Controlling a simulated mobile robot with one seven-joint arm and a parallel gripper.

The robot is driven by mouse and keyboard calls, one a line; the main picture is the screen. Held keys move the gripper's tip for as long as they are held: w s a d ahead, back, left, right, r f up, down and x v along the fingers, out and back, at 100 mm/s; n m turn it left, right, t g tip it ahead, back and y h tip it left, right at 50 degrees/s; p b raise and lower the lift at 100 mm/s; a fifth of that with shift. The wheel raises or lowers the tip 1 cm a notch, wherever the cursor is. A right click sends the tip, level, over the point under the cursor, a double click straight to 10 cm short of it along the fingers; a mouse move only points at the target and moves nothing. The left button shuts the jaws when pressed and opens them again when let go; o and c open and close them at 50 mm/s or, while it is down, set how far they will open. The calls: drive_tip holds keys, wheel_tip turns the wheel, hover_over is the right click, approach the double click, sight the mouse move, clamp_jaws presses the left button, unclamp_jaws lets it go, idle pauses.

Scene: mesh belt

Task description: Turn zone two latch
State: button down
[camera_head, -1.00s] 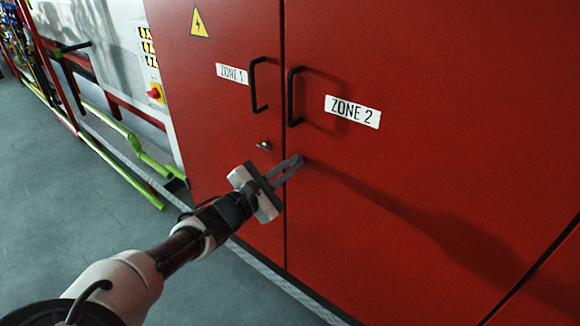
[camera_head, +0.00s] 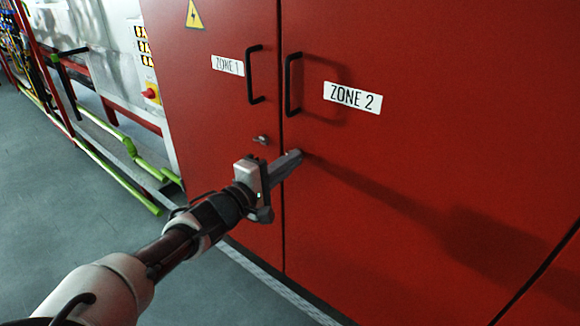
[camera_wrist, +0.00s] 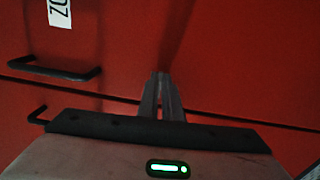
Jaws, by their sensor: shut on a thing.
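The red ZONE 2 cabinet door (camera_head: 420,160) is closed and carries a black handle (camera_head: 293,84) and a white ZONE 2 label (camera_head: 352,98). My gripper (camera_head: 297,155) reaches the door's left edge below that handle, with its fingers shut on the zone two latch. The latch is hidden behind the fingertips, so its angle cannot be seen. In the wrist view, the fingers (camera_wrist: 162,90) are close together against the red door, and the zone 2 handle (camera_wrist: 55,70) lies to their left.
The closed ZONE 1 door (camera_head: 220,120) is at left, with a handle (camera_head: 253,75) and a small metal latch (camera_head: 262,139) just above my gripper. Green pipes (camera_head: 110,170) run along the far left. Grey floor (camera_head: 60,220) is clear.

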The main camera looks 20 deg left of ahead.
drive_tip(key=shift+m, duration=0.5)
drive_tip(key=c, duration=1.9)
unclamp_jaws()
drive_tip(key=shift+c, duration=0.2)
drive_tip(key=shift+w, duration=0.1)
